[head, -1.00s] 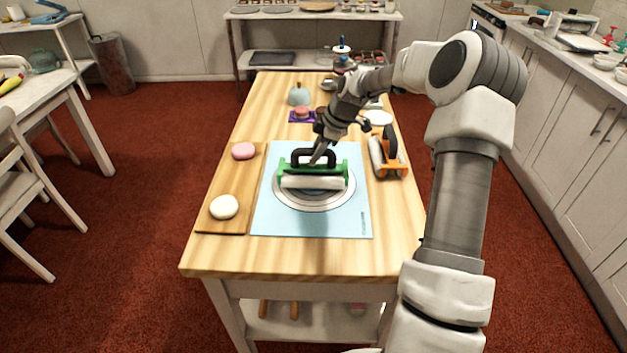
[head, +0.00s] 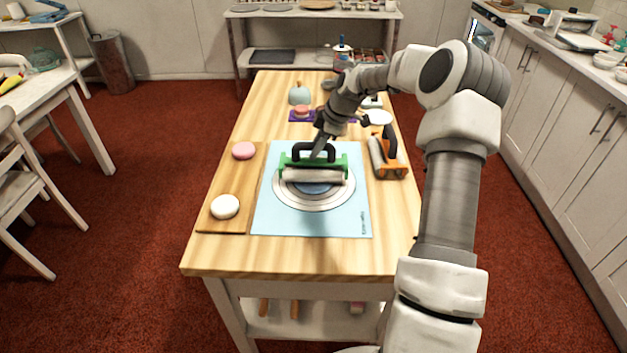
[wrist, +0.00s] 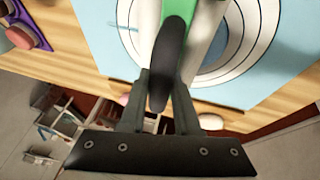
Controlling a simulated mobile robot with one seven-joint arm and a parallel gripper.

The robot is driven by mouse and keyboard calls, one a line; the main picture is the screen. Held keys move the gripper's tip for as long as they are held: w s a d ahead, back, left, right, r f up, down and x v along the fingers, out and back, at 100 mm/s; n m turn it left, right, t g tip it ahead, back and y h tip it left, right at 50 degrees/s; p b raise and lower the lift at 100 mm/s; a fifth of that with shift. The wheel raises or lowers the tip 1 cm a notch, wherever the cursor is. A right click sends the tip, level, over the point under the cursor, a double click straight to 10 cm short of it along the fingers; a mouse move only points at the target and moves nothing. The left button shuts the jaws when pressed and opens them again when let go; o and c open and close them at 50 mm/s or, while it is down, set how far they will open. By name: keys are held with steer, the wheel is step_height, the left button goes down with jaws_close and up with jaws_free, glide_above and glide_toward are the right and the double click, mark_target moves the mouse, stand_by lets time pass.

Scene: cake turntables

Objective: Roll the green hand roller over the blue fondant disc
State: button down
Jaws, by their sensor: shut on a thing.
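The green hand roller (head: 341,163) has a green frame, a black handle and a pale cylinder. It is over the far part of the round turntable (head: 347,198). The blue fondant disc (head: 313,188) lies on the turntable, its near part showing below the roller and the rest hidden. I cannot tell whether the cylinder touches the disc. My gripper (head: 318,152) is shut on the roller's black handle. In the wrist view my gripper (wrist: 166,95) has the black handle between its fingers, with the green frame (wrist: 150,30) beyond.
The turntable is on a light blue mat (head: 275,222). An orange hand roller (head: 388,155) is to the right. A wooden board (head: 222,190) with a pink disc (head: 243,150) and a white disc (head: 224,207) is to the left. The front of the table is clear.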

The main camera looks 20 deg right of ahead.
steer(key=shift+s+a+f+b, duration=0.15)
steer(key=shift+s+a, duration=0.05)
steer(key=shift+s, duration=0.35)
steer(key=shift+s+a+f+b, duration=0.15)
steer(key=shift+s, duration=0.5)
steer(key=shift+s+a+b, duration=0.3)
steer(key=shift+s+a, duration=0.1)
steer(key=shift+s, duration=0.45)
steer(key=shift+w+r, duration=0.1)
steer(key=shift+w+d+p, duration=0.3)
steer(key=shift+w+p, duration=0.05)
steer(key=shift+w, duration=0.5)
steer(key=shift+w+d, duration=0.1)
steer(key=shift+w, duration=0.15)
